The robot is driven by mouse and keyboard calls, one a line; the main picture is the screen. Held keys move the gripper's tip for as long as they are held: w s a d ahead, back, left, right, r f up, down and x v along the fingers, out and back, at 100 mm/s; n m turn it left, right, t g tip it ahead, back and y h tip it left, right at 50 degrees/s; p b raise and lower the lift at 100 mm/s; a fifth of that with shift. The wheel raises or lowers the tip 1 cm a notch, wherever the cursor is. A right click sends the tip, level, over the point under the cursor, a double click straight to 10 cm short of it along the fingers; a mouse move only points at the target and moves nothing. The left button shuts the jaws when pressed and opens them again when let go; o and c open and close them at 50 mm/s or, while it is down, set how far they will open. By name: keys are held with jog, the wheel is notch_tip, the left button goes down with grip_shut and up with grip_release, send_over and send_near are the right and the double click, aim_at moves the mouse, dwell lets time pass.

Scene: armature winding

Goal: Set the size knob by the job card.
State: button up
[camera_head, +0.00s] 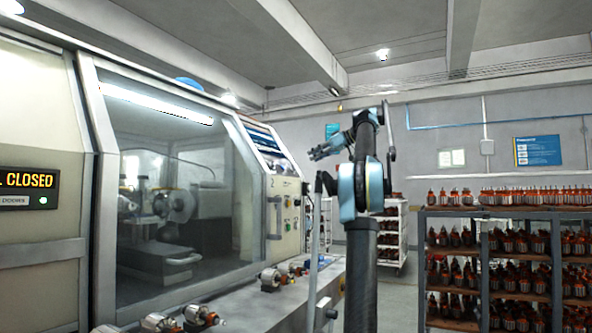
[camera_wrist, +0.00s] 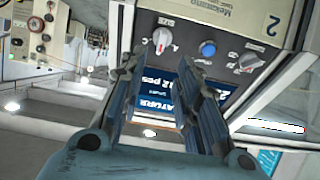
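In the wrist view, a grey panel carries a left knob (camera_wrist: 161,40) and a right knob (camera_wrist: 250,62), with a blue button (camera_wrist: 207,48) between them. My gripper (camera_wrist: 162,72) is open and empty, fingers apart, touching no knob. In the head view my gripper (camera_head: 322,149) is raised right of the machine's sloped screen (camera_head: 266,145), above the control panel (camera_head: 285,208).
The winding machine (camera_head: 88,150) fills the left, its glass front closed. Orange-and-dark armatures (camera_head: 270,278) lie on the ledge before it. A rack of armatures (camera_head: 487,235) stands at right; white shelving (camera_head: 391,240) stands behind my arm. A blue wall sign (camera_head: 538,150) hangs behind.

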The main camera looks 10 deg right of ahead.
aim_at(293, 169)
jog(key=x, duration=1)
jog(key=shift+w+a+f, duration=0.1)
jog(key=shift+w+a, duration=0.05)
jog(key=shift+a, duration=0.15)
jog(key=shift+c, duration=0.5)
jog(key=c, duration=0.6)
